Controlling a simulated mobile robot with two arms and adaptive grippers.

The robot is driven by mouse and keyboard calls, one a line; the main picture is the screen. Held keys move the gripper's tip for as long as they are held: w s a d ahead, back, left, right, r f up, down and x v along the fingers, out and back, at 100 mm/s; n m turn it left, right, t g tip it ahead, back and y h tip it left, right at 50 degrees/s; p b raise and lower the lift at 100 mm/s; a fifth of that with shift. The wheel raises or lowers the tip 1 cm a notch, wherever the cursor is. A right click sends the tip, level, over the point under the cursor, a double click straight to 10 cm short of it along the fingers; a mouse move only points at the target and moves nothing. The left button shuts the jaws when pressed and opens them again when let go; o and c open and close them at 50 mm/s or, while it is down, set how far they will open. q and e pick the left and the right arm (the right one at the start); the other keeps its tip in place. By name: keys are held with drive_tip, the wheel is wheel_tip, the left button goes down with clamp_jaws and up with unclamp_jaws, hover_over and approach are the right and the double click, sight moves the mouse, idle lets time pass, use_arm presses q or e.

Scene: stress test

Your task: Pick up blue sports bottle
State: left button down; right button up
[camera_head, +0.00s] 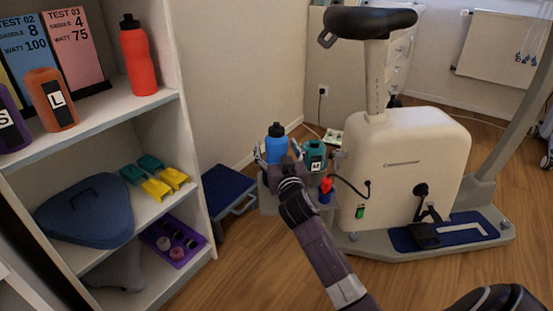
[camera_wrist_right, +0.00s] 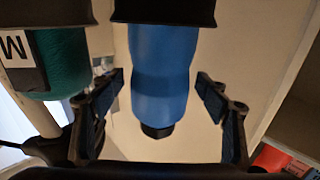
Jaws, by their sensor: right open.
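The blue sports bottle (camera_head: 277,145) with a black cap stands upright in a holder (camera_head: 268,205) on the side of the exercise bike. My right gripper (camera_head: 281,160) is at the bottle, its arm reaching in from below; the gripper hides the bottle's lower part. In the right wrist view, where things appear upside down, the blue bottle (camera_wrist_right: 162,75) stands between the two spread fingers of my right gripper (camera_wrist_right: 160,88). A gap shows on each side of the bottle. My left gripper is not in view.
The exercise bike (camera_head: 405,165) is right. A shelf (camera_head: 110,115) with a red bottle (camera_head: 138,56) is left.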

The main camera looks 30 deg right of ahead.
drive_tip(key=c, duration=1.7)
drive_tip(key=shift+r, duration=0.15)
drive_tip(key=shift+c, duration=0.6)
drive_tip(key=shift+r, duration=0.1)
